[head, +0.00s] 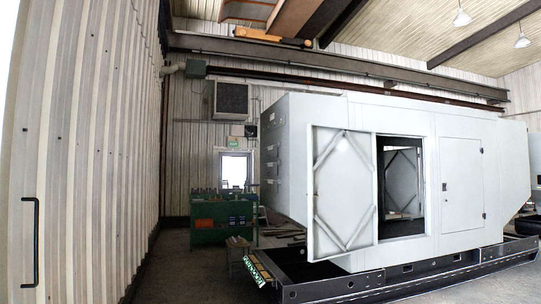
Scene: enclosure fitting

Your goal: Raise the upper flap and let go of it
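Neither of my grippers is in the head view. No flap that I can clearly pick out as the upper flap shows. A large grey enclosure (432,165) stands at the centre right on a dark base frame (400,283). A grey door panel (342,190) with diagonal braces stands open at its front, beside a dark doorway (401,190). A second door (462,185) on its front is shut. A black bar handle (31,243) sits upright on the pale ribbed wall (95,150) at the left.
A green workbench (222,218) with items on it stands by the back wall, below a small bright window (234,169). Grey floor (185,270) is clear between the left wall and the base frame. A steel beam (330,58) runs overhead.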

